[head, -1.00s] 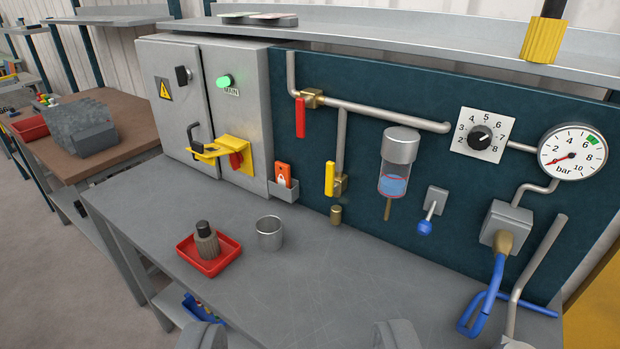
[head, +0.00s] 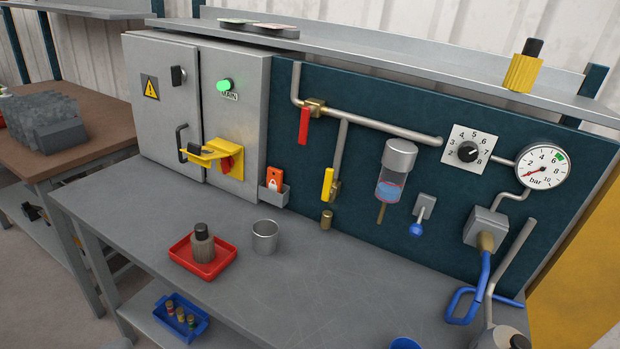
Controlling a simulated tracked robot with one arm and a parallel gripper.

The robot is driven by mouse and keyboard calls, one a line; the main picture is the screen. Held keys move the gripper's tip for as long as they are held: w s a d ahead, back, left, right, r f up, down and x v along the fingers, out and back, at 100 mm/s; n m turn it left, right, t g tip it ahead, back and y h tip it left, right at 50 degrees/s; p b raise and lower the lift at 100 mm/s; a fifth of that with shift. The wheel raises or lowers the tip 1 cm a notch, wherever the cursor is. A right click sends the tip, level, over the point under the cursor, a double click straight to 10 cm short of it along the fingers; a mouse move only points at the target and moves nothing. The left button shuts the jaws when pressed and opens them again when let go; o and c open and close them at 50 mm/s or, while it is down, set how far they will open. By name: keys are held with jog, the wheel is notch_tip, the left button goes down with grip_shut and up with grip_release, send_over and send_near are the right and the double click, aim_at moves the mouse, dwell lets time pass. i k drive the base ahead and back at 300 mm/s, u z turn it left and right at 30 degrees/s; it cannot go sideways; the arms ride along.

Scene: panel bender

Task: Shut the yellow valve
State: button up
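The yellow valve has a flat yellow lever (head: 327,185) on a brass body (head: 336,191), low on the dark teal panel. The lever stands upright, in line with the vertical branch pipe (head: 341,150) that drops from the main pipe. A short brass outlet (head: 326,219) sits below it. Nothing touches the lever. My gripper is not clearly in view; a small grey patch at the bottom left edge is too little to identify.
A red lever (head: 304,126) hangs to the upper left. A glass bowl filter (head: 394,170) is to the right, then a blue-knobbed switch (head: 417,228) and gauge (head: 543,167). A metal cup (head: 265,236) and red tray (head: 190,262) stand on the bench. Bench space below the valve is clear.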

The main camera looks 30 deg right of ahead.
aim_at(327, 192)
jog(key=u, duration=0.05)
jog(key=i, duration=1.35)
jog(key=z, duration=1.35)
